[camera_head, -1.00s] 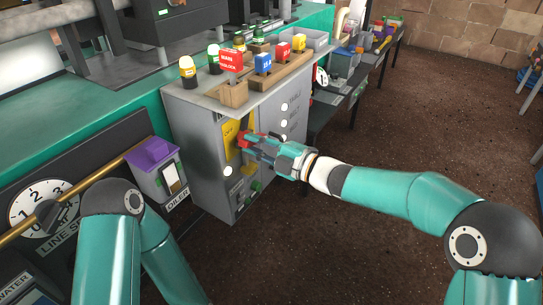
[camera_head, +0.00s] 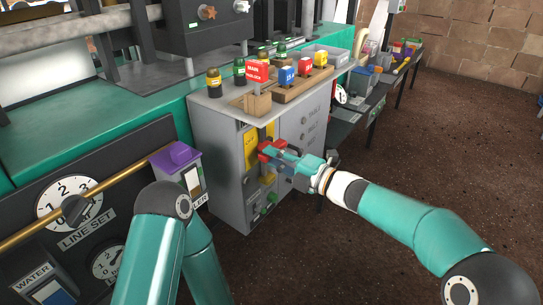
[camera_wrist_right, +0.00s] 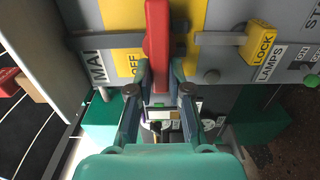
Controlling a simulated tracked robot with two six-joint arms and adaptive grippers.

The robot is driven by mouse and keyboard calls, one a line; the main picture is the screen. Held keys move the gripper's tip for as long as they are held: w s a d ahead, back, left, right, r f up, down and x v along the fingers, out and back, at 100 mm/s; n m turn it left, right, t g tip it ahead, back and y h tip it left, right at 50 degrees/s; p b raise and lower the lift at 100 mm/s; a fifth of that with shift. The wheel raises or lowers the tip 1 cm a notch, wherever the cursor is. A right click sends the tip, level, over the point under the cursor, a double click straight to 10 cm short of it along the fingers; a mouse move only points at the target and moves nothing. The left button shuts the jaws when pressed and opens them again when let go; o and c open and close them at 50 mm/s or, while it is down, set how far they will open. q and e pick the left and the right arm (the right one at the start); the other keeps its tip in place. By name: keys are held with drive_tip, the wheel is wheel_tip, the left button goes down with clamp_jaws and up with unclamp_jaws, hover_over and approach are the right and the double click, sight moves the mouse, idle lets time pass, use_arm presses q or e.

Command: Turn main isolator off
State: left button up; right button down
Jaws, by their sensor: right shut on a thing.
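The main isolator is a red handle (camera_head: 268,149) on a yellow plate (camera_head: 251,150) on the front of a grey cabinet (camera_head: 219,165). My right gripper (camera_head: 284,158) is shut on the red handle. In the right wrist view the red handle (camera_wrist_right: 158,35) stands between the fingertips (camera_wrist_right: 159,75), in line with the gripper. The yellow plate (camera_wrist_right: 122,35) there carries the word OFF beside the handle.
A yellow LOCK tab (camera_wrist_right: 260,40) sits beside the plate in the right wrist view. A red sign in a wooden block (camera_head: 258,104) and a wooden rack (camera_head: 300,86) of padlocks stand on the cabinet top. A purple-topped oiler box (camera_head: 178,160) is left. Open floor lies right.

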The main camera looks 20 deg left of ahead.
drive_tip(key=shift+w+d+f, duration=0.15)
drive_tip(key=shift+f, duration=0.1)
drive_tip(key=c, duration=1.1)
unclamp_jaws()
drive_tip(key=shift+w, duration=0.1)
drive_tip(key=shift+r, duration=0.1)
drive_tip(key=v, duration=1.2)
